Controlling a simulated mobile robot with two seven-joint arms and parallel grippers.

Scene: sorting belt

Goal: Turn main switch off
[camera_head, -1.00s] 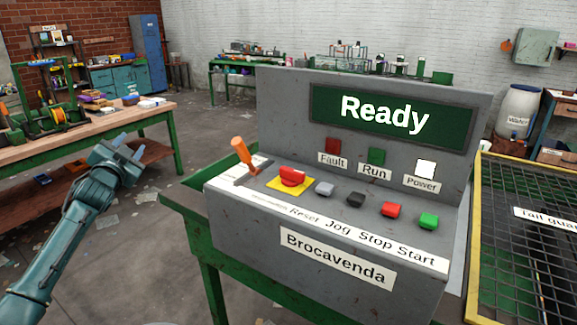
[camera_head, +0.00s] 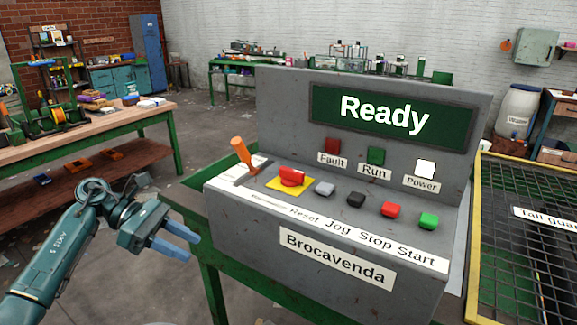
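The grey control panel (camera_head: 240,222) stands at the centre on a green bench. Its screen (camera_head: 390,114) reads "Ready" and the white Power lamp (camera_head: 426,167) looks lit. A red rotary switch (camera_head: 291,177) sits on a yellow plate at the left of the panel's sloped top. An orange lever (camera_head: 242,153) leans up just left of it; its label is too small to read. My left gripper (camera_head: 186,242) is left of the panel, apart from it, with its blue fingers spread and nothing between them. My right gripper is out of view.
Grey, black, red and green buttons (camera_head: 429,221) line the panel top right of the switch. A yellow-framed mesh guard (camera_head: 515,255) stands at the right. A wooden workbench (camera_head: 110,131) with clutter is at the back left. Open floor lies between it and the panel.

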